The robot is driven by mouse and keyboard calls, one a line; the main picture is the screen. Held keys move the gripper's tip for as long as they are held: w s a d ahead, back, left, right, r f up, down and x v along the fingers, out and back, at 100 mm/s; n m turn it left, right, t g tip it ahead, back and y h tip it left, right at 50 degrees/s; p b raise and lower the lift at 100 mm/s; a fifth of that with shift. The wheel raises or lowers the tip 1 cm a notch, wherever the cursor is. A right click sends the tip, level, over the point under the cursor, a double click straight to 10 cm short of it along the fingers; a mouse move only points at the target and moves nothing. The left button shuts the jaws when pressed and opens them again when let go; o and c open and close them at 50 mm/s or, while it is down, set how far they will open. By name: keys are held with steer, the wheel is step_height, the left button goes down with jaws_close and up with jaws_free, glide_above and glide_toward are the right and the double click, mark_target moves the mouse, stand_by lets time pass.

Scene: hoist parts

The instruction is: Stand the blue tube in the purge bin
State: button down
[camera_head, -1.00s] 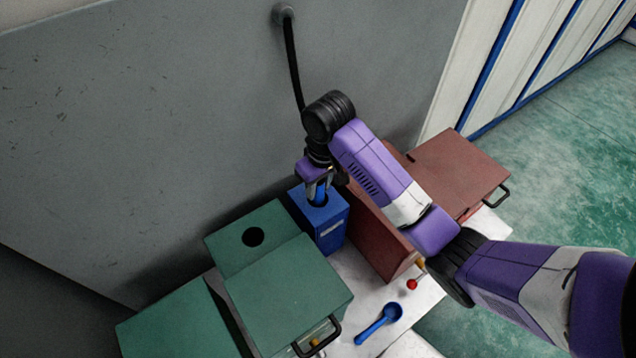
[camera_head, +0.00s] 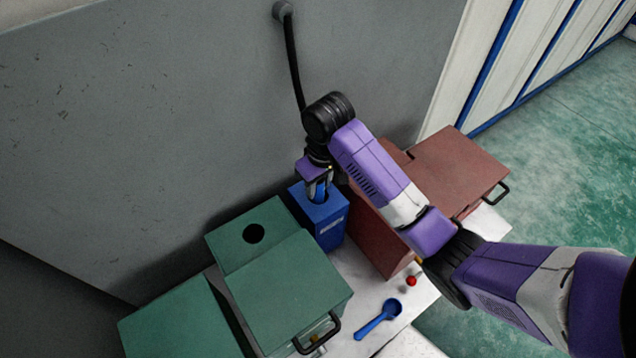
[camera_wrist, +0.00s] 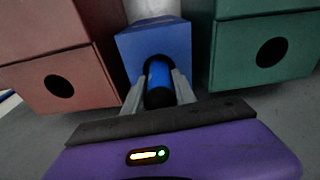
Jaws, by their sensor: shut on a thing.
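The purge bin (camera_head: 331,228) is a blue box with a round hole in its top, standing between the green and red boxes. It also shows in the wrist view (camera_wrist: 150,42). My gripper (camera_head: 320,196) points down at the hole. In the wrist view my gripper (camera_wrist: 160,88) is shut on the blue tube (camera_wrist: 159,76), one finger on each side of it. The tube stands in line with the dark hole, and its lower end appears to be inside it. How deep it reaches is hidden. In the head view my fingers mostly cover the tube.
A green box (camera_head: 290,285) with a round hole stands left of the bin. A red box (camera_head: 455,170) stands right. A blue scoop (camera_head: 379,318) and a red ball (camera_head: 411,281) lie on the white table. A grey wall (camera_head: 150,130) rises close behind.

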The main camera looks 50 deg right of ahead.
steer(key=shift+f, duration=0.55)
stand_by(0.4)
steer(key=c, duration=0.9)
jaws_free()
steer(key=r, duration=0.6)
steer(key=shift+s+r+p, duration=0.2)
steer(key=shift+s+p, duration=0.2)
steer(key=shift+s+r+p, duration=0.1)
steer(key=shift+r+p, duration=0.6)
